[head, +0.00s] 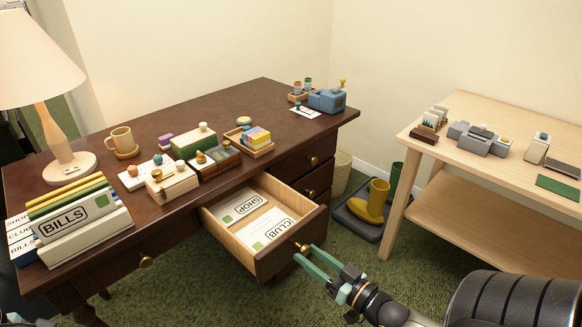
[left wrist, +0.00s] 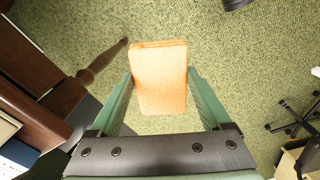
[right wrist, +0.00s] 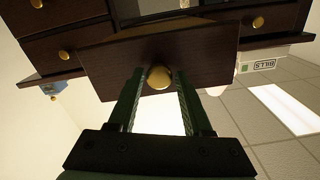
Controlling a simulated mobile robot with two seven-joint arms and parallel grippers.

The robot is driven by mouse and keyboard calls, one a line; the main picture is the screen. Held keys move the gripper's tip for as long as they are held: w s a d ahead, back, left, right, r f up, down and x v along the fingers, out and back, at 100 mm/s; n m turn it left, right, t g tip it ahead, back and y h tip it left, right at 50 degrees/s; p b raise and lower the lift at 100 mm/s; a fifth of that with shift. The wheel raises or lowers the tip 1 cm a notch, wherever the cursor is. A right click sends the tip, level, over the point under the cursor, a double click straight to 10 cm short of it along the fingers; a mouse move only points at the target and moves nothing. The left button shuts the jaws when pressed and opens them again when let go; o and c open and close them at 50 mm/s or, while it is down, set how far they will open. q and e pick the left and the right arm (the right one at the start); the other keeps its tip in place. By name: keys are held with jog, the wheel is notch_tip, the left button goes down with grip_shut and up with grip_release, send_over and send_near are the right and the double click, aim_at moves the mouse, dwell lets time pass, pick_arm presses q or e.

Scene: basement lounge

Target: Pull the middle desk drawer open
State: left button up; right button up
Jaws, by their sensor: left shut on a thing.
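The middle desk drawer (head: 285,258) stands pulled out from the dark wooden desk (head: 232,113).
The desk top holds a lamp (head: 54,135), BILLS binders (head: 80,228), a mug (head: 122,141) and several small boxes. Other closed drawers flank the open one. Carpet is clear before the drawer.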

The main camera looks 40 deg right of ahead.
jog(key=o, duration=0.3)
pick_arm(q)
notch_tip(320, 180, up, 2)
jog(key=shift+r+p, duration=0.2)
jog(key=shift+p, duration=1)
pick_arm(e)
jog(key=s+d, duration=0.1)
jog(key=s, duration=1.1)
